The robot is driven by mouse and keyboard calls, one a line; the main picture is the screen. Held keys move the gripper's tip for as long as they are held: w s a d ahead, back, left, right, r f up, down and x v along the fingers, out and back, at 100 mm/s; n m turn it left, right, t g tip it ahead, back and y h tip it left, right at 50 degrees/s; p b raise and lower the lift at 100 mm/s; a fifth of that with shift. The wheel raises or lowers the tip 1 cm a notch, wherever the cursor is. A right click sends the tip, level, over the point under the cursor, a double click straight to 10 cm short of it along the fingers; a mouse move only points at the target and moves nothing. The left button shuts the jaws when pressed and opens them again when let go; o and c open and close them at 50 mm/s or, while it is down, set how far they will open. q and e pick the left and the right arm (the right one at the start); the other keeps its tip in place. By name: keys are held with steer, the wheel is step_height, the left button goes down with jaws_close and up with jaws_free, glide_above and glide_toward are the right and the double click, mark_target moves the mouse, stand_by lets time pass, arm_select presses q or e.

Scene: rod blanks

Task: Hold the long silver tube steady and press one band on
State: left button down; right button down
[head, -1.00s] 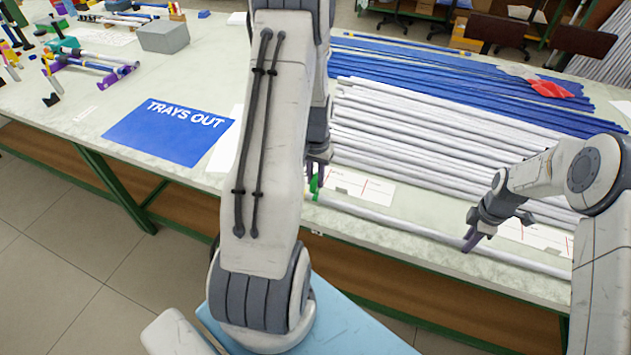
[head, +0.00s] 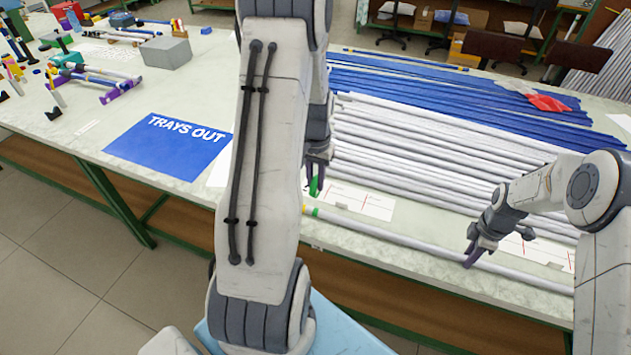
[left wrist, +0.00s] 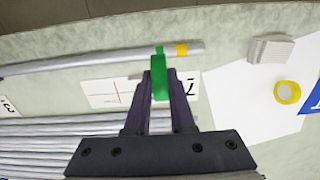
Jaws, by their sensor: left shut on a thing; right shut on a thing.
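The long silver tube (head: 400,235) lies along the front of the bench. Near its left end are a yellow band (head: 305,209) and a green band (head: 315,211); the yellow one also shows in the left wrist view (left wrist: 181,49). My left gripper (head: 317,178) is shut on a green piece (left wrist: 159,80), which looks like a band, and is above the tube near that end. In the head view a small gap shows between the held piece and the tube. My right gripper (head: 475,257) is shut on the tube further right.
Rows of silver tubes (head: 400,150) and blue tubes (head: 440,95) lie behind. White cards lie under the left gripper. A blue TRAYS OUT sheet (head: 165,155) and a grey block (head: 166,52) are at the left. A yellow ring (left wrist: 287,92) shows in the left wrist view.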

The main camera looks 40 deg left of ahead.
steer(key=c, duration=0.6)
jaws_free()
steer(key=shift+r, duration=0.15)
step_height(320, 180, up, 12)
